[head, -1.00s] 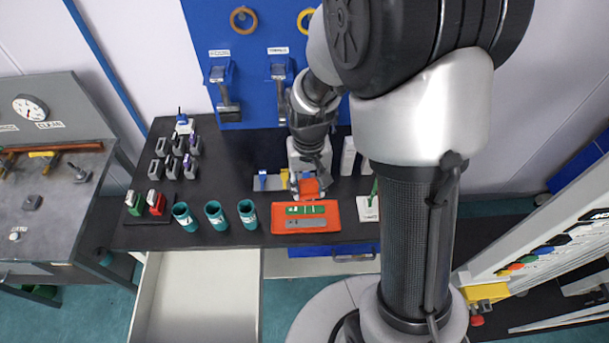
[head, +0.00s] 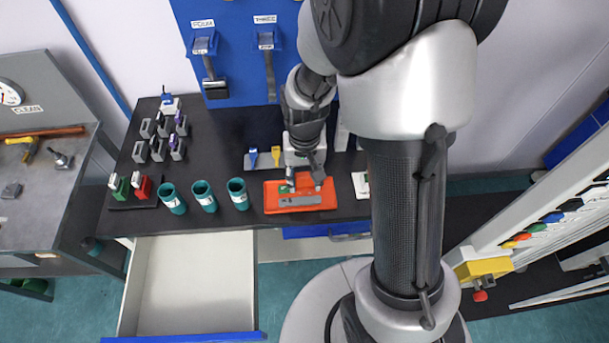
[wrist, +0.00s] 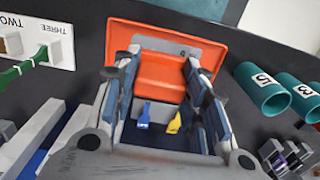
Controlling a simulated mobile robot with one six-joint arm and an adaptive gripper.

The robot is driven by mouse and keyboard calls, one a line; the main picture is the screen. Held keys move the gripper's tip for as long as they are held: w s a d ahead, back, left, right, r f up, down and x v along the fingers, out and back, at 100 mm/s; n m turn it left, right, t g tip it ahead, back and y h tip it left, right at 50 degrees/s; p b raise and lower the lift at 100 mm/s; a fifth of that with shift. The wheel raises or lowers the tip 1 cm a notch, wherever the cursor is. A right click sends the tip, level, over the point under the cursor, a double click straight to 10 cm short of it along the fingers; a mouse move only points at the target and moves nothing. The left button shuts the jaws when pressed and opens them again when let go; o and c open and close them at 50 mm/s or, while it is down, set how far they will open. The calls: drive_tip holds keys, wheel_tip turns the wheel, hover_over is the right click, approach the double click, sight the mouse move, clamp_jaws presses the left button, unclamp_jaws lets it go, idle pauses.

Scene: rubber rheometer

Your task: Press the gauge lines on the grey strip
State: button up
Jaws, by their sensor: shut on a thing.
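The grey strip (head: 300,201) lies flat along the front of the orange tray (head: 271,206). Its far side also shows in the wrist view (wrist: 165,46), beyond the held block. My gripper (head: 304,182) points down over the back of the tray. It is shut on an orange block (wrist: 163,75), which spans between the two fingers. The block's underside is hidden, so I cannot tell whether it touches a strip.
Teal cups (head: 204,195) stand left of the tray. Blue (head: 252,156) and yellow (head: 272,156) brushes lie behind it on a grey holder. Grey blocks, green and red stamps (head: 142,187) stand farther left. A white drawer (head: 195,280) is open below the bench.

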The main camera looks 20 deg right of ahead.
drive_tip(key=shift+f+b, duration=1.95)
drive_tip(key=shift+f, duration=0.75)
drive_tip(key=shift+f+b, duration=0.35)
drive_tip(key=shift+f, duration=0.2)
drive_tip(key=shift+r+p, duration=2.85)
drive_tip(key=shift+r, duration=0.7)
